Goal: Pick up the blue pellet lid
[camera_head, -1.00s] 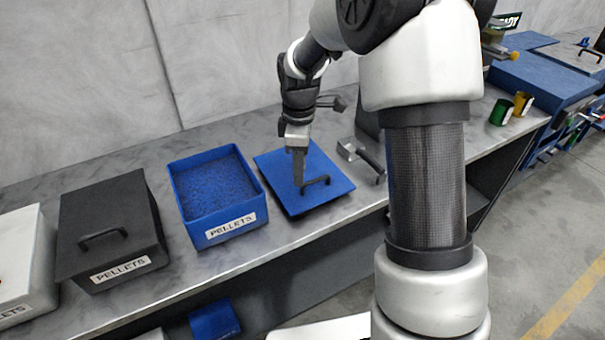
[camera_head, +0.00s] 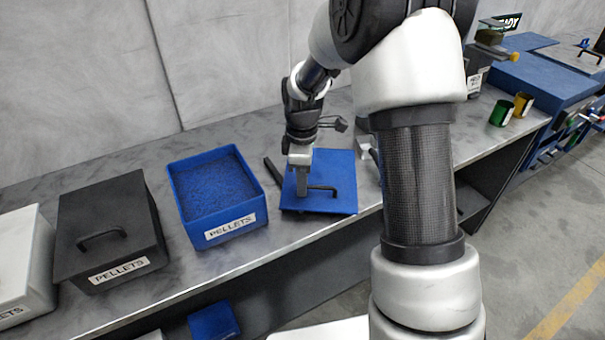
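The blue pellet lid (camera_head: 334,170) is a flat square plate with a dark bar handle (camera_head: 324,188) on top. It lies on the grey bench, right of the open blue pellet box (camera_head: 217,190). My gripper (camera_head: 303,190) points down over the lid's left part, with its fingers at the left end of the handle. The fingers overlap in this view, so I cannot tell whether they are open or shut on the handle. A gap between lid and bench is not clearly visible.
A dark bar (camera_head: 272,174) shows just left of the lid; I cannot tell what it is. A black lidded box (camera_head: 109,228) and a white box (camera_head: 24,262) stand farther left. Green and yellow cups (camera_head: 501,112) stand at the right. My arm covers some bench right of the lid.

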